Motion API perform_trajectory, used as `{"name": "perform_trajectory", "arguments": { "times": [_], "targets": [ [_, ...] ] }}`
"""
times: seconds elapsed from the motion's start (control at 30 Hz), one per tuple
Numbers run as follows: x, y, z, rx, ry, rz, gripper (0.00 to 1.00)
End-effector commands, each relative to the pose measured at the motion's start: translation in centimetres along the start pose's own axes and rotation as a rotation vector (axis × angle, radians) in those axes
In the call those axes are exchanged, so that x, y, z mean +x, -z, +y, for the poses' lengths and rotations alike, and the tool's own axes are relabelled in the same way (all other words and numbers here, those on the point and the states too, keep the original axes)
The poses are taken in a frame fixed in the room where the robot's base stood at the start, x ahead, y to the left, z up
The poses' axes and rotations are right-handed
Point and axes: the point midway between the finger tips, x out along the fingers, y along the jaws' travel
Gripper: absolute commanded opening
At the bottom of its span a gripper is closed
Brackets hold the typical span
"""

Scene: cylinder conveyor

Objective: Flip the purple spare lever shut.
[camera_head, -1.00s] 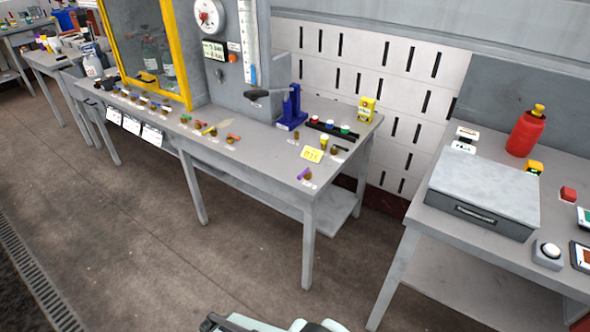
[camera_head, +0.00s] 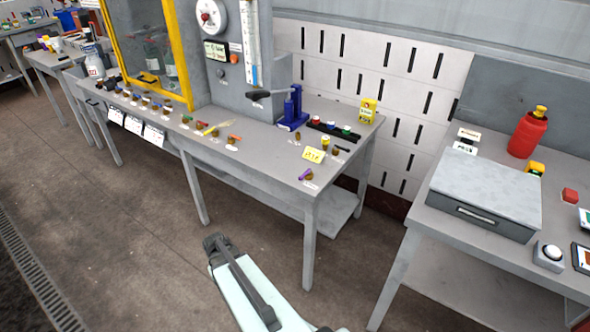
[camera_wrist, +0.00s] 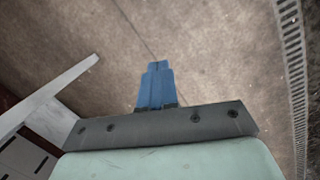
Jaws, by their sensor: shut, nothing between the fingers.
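The purple lever (camera_head: 306,174) is small and sits on a brownish valve body near the front right corner of the long grey workbench (camera_head: 255,165), with a small white label beside it. It looks angled; its exact position is too small to tell. My gripper (camera_wrist: 156,66) shows in the wrist view with its blue fingers together and nothing between them. They point over bare brown floor, away from the lever, which is not in the wrist view. In the head view my pale arm (camera_head: 250,290) is low in front of the bench, well apart from the lever.
Several other coloured levers line the bench front, including an orange one (camera_head: 235,138) and a yellow one (camera_head: 325,143). A yellow card (camera_head: 314,155) and a blue stand (camera_head: 293,110) are close by. A second table with a grey box (camera_head: 485,190) stands right. Floor between is clear.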

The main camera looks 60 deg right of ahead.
Motion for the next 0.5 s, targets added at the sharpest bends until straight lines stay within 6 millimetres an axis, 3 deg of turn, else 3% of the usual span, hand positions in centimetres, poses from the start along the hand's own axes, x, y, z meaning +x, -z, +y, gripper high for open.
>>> {"name": "perform_trajectory", "arguments": {
  "times": [0.1,0.5],
  "targets": [
    [-2.3,2.8,1.9,0.028,-0.008,0.046,0.00],
    [-10.6,10.0,8.8,0.113,-0.059,0.173,0.00]
  ]
}}
